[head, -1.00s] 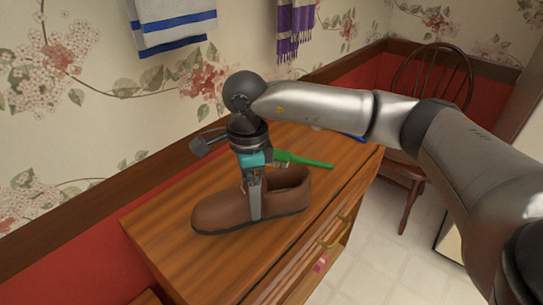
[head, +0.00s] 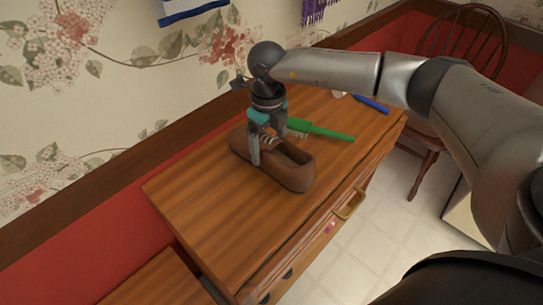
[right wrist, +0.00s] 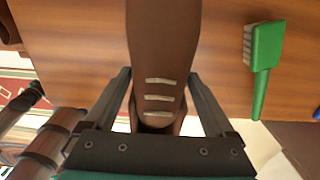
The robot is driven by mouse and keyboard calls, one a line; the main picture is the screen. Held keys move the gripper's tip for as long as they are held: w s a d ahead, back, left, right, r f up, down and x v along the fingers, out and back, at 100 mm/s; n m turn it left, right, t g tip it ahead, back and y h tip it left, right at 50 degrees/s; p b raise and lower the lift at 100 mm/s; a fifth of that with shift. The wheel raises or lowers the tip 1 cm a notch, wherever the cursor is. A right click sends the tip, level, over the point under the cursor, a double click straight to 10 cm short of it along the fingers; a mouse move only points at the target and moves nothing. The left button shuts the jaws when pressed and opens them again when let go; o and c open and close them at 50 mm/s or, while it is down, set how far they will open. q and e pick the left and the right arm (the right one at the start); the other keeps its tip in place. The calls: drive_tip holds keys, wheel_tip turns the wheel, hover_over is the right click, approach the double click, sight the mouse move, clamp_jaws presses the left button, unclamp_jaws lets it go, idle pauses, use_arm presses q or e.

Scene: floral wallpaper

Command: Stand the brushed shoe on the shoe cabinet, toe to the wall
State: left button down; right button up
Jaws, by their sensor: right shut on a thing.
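The brown shoe (head: 295,171) is on top of the wooden shoe cabinet (head: 215,215), close to the wall. In the head view its toe points to the upper left, toward the wall, and its opening faces the lower right. My right gripper (head: 269,150) comes down over it from above and is shut on its middle. In the right wrist view the shoe (right wrist: 161,50) lies between the two fingers, its pale lace bars in sight. I cannot tell whether the sole rests fully on the top. My left gripper is not in view.
A green brush (head: 325,132) lies on the cabinet beside the shoe; it also shows in the right wrist view (right wrist: 264,55). A blue-handled item (head: 371,104) lies farther back. A wooden chair (head: 462,60) stands beyond. The cabinet's near left top is clear.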

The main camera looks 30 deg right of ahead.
sight(268, 139)
drive_tip(key=shift+f+b, duration=0.4)
drive_tip(key=shift+f, duration=2)
drive_tip(key=shift+f, duration=0.1)
drive_tip(key=o, duration=1.4)
drive_tip(key=shift+r, duration=0.25)
wheel_tip(268, 139, up, 12)
drive_tip(key=shift+f+p, duration=0.1)
drive_tip(key=shift+p, duration=0.85)
